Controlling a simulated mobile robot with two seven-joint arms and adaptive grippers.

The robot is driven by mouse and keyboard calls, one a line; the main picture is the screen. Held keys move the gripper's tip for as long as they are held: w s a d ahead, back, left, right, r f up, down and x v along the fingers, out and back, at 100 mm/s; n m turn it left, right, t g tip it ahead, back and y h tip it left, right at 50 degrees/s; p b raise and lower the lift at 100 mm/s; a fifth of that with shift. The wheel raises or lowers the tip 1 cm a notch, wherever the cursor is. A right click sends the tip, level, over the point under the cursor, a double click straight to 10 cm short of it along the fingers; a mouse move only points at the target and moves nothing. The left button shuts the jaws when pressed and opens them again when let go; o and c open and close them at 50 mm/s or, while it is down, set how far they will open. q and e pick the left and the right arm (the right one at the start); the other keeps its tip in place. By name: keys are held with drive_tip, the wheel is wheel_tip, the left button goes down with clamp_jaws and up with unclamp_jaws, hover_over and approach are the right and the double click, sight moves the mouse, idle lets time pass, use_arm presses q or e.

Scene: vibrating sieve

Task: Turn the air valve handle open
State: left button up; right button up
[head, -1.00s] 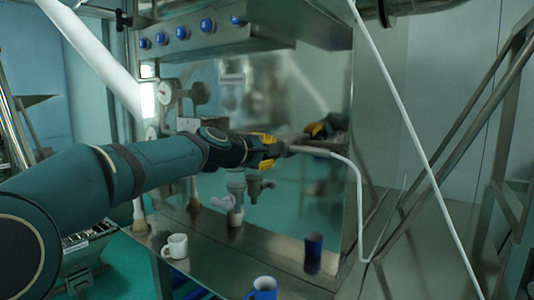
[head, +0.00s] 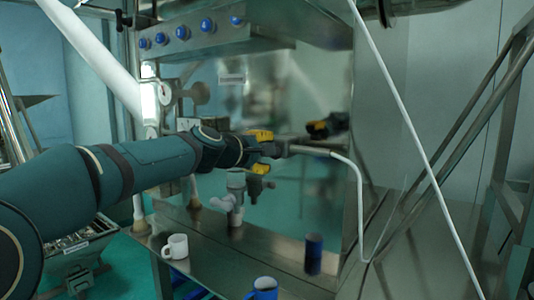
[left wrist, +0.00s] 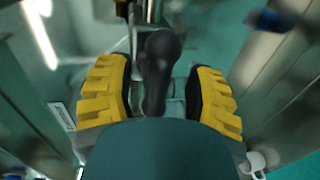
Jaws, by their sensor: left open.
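The air valve handle (left wrist: 160,72) is a dark, rounded lever. In the left wrist view it stands between the two yellow-padded fingers of my left gripper (left wrist: 160,95), with a gap on each side. In the head view my left gripper (head: 260,151) is open in front of the steel panel, at the grey valve end (head: 283,148) of a white bent pipe. The handle is mostly hidden there by the fingers. My right gripper is not in view.
A grey tap (head: 234,190) is just under my gripper. The white pipe (head: 358,190) runs down on the right. The shiny panel (head: 310,80) mirrors my gripper.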

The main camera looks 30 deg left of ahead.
use_arm(q)
drive_tip(key=v, duration=1)
drive_tip(key=shift+s, duration=0.25)
